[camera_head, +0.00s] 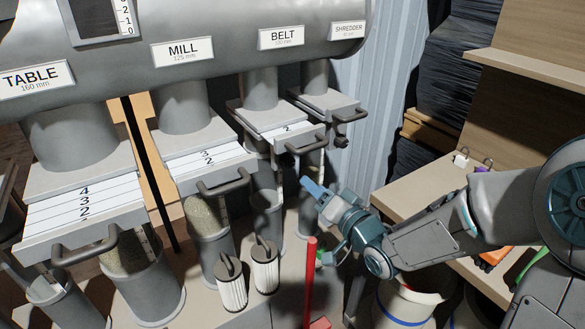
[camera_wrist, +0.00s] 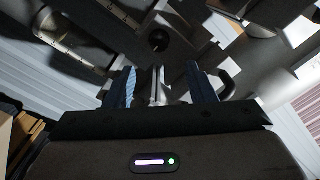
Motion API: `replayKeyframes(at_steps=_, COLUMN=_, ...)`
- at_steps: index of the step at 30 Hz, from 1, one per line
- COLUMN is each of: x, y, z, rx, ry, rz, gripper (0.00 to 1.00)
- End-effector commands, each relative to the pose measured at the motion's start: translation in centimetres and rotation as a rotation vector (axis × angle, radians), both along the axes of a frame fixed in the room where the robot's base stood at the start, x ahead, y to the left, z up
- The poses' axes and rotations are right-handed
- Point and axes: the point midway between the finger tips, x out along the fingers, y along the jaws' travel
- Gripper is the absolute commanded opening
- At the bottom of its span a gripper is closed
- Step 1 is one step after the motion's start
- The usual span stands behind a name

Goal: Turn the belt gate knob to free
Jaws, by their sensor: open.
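The belt gate (camera_head: 287,130) is a pale sliding plate numbered 2 with a dark bar handle, under the BELT sign (camera_head: 281,38). It is partly pulled out. I cannot clearly pick out its knob in the head view. In the wrist view a dark round knob (camera_wrist: 158,41) shows ahead of my fingers; I cannot tell for sure which gate it belongs to. My gripper (camera_head: 312,188) is below and slightly right of the belt gate handle. In the wrist view my gripper (camera_wrist: 166,86) is open, with blue fingers either side of a pale metal part, apparently beyond them.
The mill gate (camera_head: 208,162) and table gate (camera_head: 82,212) stand to the left, the shredder gate (camera_head: 322,103) behind right. A red post (camera_head: 311,275) rises below my gripper. Two filter cartridges (camera_head: 264,268) stand nearby. A wooden bench (camera_head: 420,185) is at right.

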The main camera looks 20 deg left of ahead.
Motion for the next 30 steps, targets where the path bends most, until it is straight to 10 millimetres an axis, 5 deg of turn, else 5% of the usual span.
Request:
replayKeyframes(at_steps=15, x=6.4, y=7.6, z=-0.1, rx=-0.002, ry=0.001, rz=0.001, gripper=0.50)
replayKeyframes(at_steps=30, x=7.4, y=8.7, z=0.0, rx=-0.004, ry=0.001, rz=-0.001, gripper=0.50)
